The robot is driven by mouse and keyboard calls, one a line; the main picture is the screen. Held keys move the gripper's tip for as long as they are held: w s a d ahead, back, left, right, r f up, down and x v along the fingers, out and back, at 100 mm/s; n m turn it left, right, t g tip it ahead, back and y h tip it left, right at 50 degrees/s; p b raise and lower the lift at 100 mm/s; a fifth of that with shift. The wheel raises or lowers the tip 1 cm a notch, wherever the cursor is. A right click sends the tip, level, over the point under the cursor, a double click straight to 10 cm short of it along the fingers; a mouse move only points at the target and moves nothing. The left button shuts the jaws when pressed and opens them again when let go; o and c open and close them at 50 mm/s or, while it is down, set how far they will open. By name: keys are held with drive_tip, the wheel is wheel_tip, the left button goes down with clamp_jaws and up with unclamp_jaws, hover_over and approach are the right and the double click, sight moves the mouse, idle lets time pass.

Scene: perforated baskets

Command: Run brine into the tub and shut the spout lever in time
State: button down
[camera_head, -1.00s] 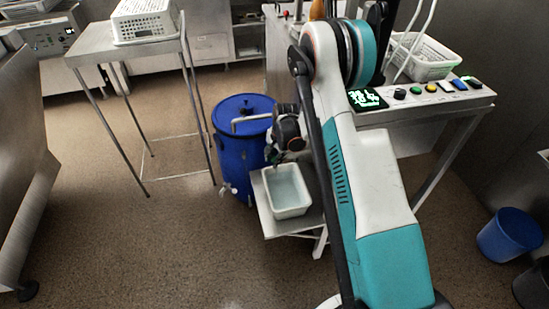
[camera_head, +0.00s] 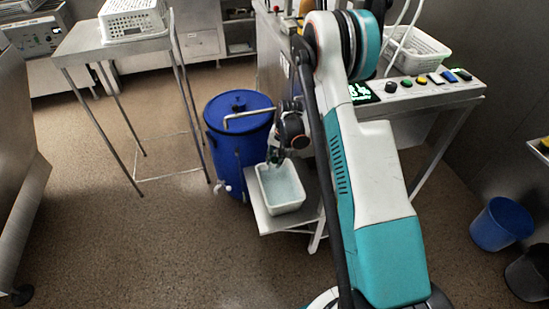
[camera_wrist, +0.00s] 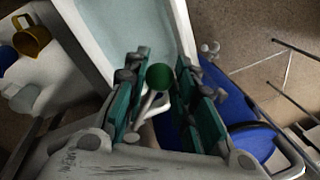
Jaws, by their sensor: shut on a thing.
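The white tub (camera_head: 283,209) stands on a small grey shelf beside the blue drum and holds pale bluish liquid. In the wrist view the tub (camera_wrist: 86,38) lies beyond my fingers, with liquid inside. A round green knob (camera_wrist: 160,77) on a metal stem, apparently the spout lever, sits between the teal pads of my gripper (camera_wrist: 168,85). My gripper (camera_head: 275,155) is shut on it, low over the tub's back edge in the head view. The spout's mouth and any stream are hidden; I cannot tell whether brine is flowing.
The blue drum (camera_head: 228,150) with a bent pipe (camera_head: 248,115) stands left of my gripper. A steel table (camera_head: 85,42) carries a white perforated basket (camera_head: 133,20). A button panel (camera_head: 435,82) is at right. A blue bucket (camera_head: 500,225) stands on the floor. The left floor is open.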

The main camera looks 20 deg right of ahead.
drive_tip(key=c, duration=1.3)
unclamp_jaws()
drive_tip(key=shift+r, duration=0.1)
wheel_tip(320, 180, up, 12)
drive_tip(key=s+d, duration=0.1)
drive_tip(key=shift+s+d+f, duration=0.2)
drive_tip(key=shift+s+d, duration=0.1)
drive_tip(key=shift+d, duration=0.05)
drive_tip(key=shift+c, duration=0.3)
